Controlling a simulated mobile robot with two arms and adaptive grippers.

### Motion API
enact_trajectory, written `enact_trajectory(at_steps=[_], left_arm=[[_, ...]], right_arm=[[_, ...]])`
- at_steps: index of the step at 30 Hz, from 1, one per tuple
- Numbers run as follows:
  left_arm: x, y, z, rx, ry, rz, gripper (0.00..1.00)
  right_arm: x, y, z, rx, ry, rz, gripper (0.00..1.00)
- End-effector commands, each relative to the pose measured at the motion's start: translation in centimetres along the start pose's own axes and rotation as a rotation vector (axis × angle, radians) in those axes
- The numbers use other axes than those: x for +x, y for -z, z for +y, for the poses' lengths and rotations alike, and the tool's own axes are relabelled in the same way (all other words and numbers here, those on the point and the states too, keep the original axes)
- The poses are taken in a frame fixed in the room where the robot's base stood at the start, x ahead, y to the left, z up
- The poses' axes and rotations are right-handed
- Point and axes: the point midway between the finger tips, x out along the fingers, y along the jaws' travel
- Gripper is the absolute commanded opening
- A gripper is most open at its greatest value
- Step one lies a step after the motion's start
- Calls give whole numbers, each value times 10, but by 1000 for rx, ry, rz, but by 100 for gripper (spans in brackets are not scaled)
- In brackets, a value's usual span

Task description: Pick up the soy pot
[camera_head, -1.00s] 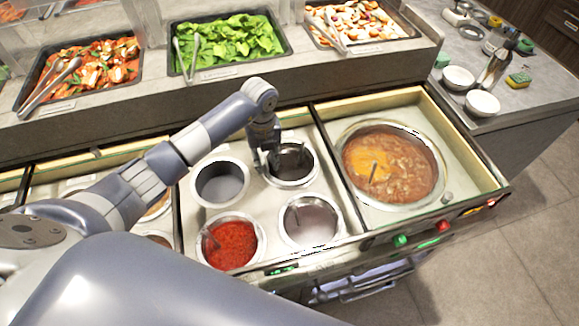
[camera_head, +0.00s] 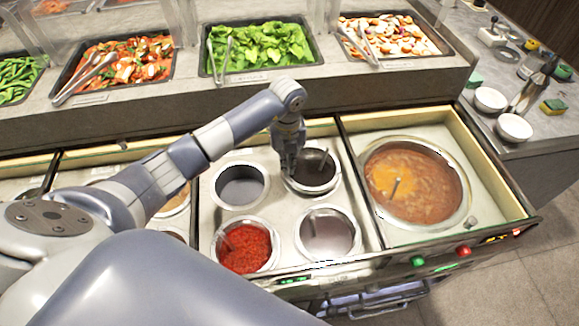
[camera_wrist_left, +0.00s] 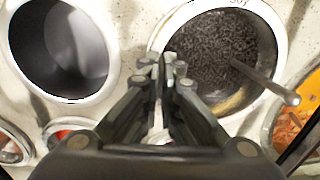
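The soy pot (camera_head: 312,189) is a round metal pot with a pale rim, sitting in the back right opening of a four-hole well. In the left wrist view the soy pot (camera_wrist_left: 281,50) holds dark contents, a ladle handle leans out over its right side, and "soy" shows on its rim. My left gripper (camera_head: 289,168) points down at the pot's left rim. In the left wrist view its fingertips (camera_wrist_left: 172,67) are close together, with the rim appearing pinched between them; the exact contact is hidden by the fingers. My right gripper is in neither view.
An empty-looking grey pot (camera_head: 240,187) stands left of the soy pot, a red sauce pot (camera_head: 245,251) at front left and a pale sauce pot (camera_head: 327,233) in front. A large soup pot (camera_head: 415,185) is to the right. The food-tray ledge (camera_head: 250,95) runs behind.

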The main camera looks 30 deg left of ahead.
Motion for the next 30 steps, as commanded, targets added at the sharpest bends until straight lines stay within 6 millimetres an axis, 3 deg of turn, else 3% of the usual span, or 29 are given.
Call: enact_trajectory(at_steps=[18, 24, 30], left_arm=[[-126, -2, -1, 1, 8, -8, 0], [-150, -1, -1, 2, 8, -6, 0], [-160, -1, -1, 0, 7, -5, 0]], right_arm=[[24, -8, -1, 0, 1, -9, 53], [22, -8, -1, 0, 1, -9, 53], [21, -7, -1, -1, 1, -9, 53]])
